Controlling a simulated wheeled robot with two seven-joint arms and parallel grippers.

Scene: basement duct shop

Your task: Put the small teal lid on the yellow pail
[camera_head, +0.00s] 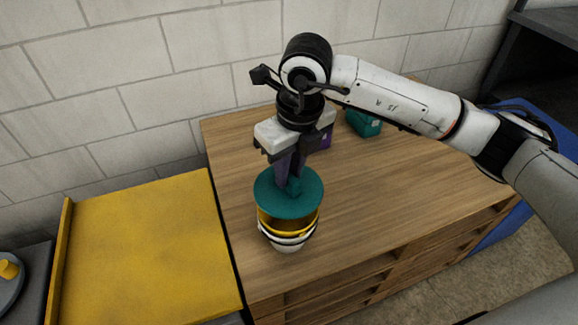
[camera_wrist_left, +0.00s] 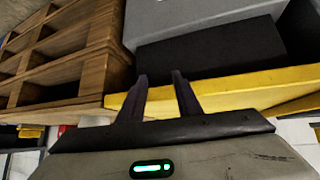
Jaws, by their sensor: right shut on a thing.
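My right gripper (camera_head: 291,180) is shut on the raised knob of the round teal lid (camera_head: 281,205) in the head view. The lid is about level and lies over the pail (camera_head: 290,232), hiding much of its top. The pail shows yellow under the lid, with pale and dark bands lower down. It stands upright near the front left of the wooden bench. I cannot tell for sure whether lid and rim touch. My left gripper (camera_wrist_left: 160,78) shows in the left wrist view, its two dark fingers apart with nothing between them.
The wooden bench top (camera_head: 410,180) is clear to the right of the pail. A yellow-topped surface (camera_head: 145,250) adjoins on the left. A block wall stands behind.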

